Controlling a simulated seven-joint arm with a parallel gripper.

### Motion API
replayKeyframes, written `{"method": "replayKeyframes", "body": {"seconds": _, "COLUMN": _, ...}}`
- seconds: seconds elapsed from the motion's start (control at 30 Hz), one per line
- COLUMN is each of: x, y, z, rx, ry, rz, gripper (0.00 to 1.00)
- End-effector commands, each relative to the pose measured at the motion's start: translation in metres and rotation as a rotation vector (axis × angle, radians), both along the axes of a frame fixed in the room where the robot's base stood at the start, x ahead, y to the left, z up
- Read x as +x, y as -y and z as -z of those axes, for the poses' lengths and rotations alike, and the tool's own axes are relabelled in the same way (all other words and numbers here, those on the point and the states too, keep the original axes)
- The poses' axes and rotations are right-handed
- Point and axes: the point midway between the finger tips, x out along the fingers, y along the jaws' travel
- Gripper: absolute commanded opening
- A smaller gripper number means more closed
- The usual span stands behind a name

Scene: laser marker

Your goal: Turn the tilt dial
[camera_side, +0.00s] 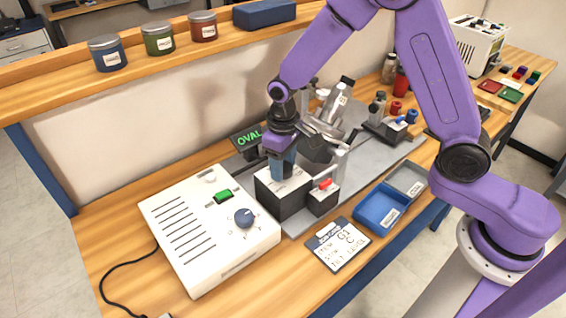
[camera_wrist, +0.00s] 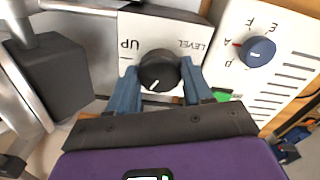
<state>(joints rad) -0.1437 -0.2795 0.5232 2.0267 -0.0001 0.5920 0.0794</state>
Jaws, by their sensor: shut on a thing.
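The tilt dial (camera_wrist: 158,71) is a round black knob with a white pointer line. It sits on a pale plate (camera_wrist: 158,32) marked LEVEL and UP. In the wrist view its pointer aims toward the lower left, away from both words. My gripper (camera_wrist: 160,78) is shut on the dial, with one blue finger against each side. In the side view my gripper (camera_side: 283,168) points down onto the dark block (camera_side: 272,197) with the pale top, and its fingers hide the dial.
A white control box (camera_side: 190,240) with a blue-grey knob (camera_side: 244,217) and green switch (camera_side: 222,196) stands left. A red switch (camera_side: 325,184) is close on the right. A printed card (camera_side: 338,247) and blue tray (camera_side: 378,209) lie in front. Metal fixtures stand behind.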

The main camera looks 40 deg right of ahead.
Motion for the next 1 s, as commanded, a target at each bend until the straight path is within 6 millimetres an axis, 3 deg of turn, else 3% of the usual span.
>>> {"method": "replayKeyframes", "body": {"seconds": 1.0, "x": 0.0008, "y": -0.0004, "z": -0.0013, "rx": 0.003, "ry": 0.002, "rz": 0.93, "gripper": 0.2}}
